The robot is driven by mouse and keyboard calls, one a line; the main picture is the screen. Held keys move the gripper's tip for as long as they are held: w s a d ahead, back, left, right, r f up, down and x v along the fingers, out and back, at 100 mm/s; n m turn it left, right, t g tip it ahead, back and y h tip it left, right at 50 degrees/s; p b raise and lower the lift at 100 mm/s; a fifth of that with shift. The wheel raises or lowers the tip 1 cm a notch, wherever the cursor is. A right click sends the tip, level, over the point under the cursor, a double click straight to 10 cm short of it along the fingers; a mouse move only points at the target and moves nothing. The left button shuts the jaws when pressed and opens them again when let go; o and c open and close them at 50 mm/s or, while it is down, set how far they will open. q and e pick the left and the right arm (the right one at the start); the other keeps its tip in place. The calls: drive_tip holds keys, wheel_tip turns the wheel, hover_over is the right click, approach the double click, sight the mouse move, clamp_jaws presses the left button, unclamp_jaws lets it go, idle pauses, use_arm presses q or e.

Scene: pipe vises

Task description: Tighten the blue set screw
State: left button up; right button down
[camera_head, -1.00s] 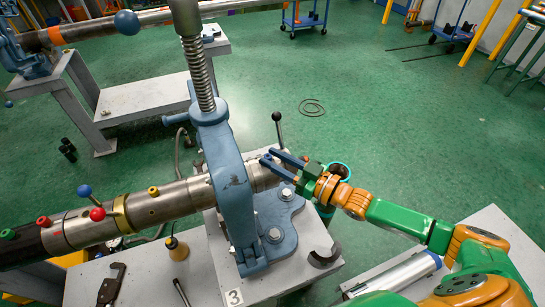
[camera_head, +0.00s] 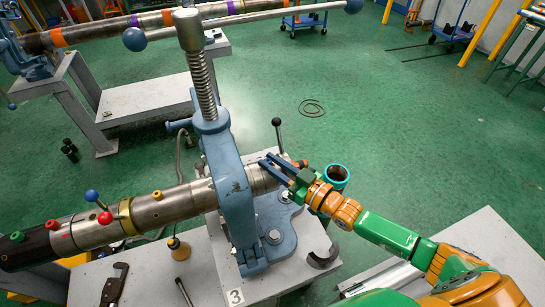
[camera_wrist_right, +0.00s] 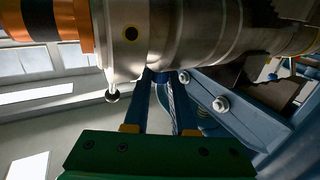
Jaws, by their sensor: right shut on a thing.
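A blue ball-topped screw (camera_head: 91,196) stands upright on the left stretch of the steel pipe (camera_head: 165,208), next to a red knob (camera_head: 105,218). My right gripper (camera_head: 272,164) is at the pipe's right end, beyond the blue vise (camera_head: 232,185) and well away from that blue ball. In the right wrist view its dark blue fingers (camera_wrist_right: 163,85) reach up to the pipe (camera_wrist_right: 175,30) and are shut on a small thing. I cannot make out what it is. My left gripper is not in view.
The vise's long handle bar (camera_head: 250,22) crosses above the pipe. A black-knobbed lever (camera_head: 277,123) stands behind the vise. A teal-rimmed cylinder (camera_head: 336,173) is beside my right wrist. A hook-shaped dark part (camera_head: 323,257) and a wrench-like tool (camera_head: 113,285) lie on the bench.

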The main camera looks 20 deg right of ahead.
drive_tip(key=m+h+p, duration=0.1)
drive_tip(key=m+t+h+p, duration=0.1)
drive_tip(key=h+p, duration=0.1)
drive_tip(key=m+h+p, duration=0.1)
drive_tip(key=shift+s+a+r+t, duration=0.1)
drive_tip(key=shift+a+r+t, duration=0.15)
drive_tip(key=shift+t, duration=0.15)
drive_tip(key=shift+f+m+h+p, duration=0.1)
drive_tip(key=shift+m+h+p, duration=0.55)
drive_tip(key=shift+h, duration=0.55)
drive_tip(key=shift+a+f+m+t+h, duration=0.1)
drive_tip(key=shift+m+t+h, duration=0.2)
drive_tip(key=shift+m+h, duration=0.8)
drive_tip(key=shift+h, duration=0.4)
drive_tip(key=c, duration=1)
unclamp_jaws()
drive_tip(key=shift+c, duration=0.2)
drive_tip(key=shift+s, duration=0.1)
drive_tip(key=s, duration=0.7)
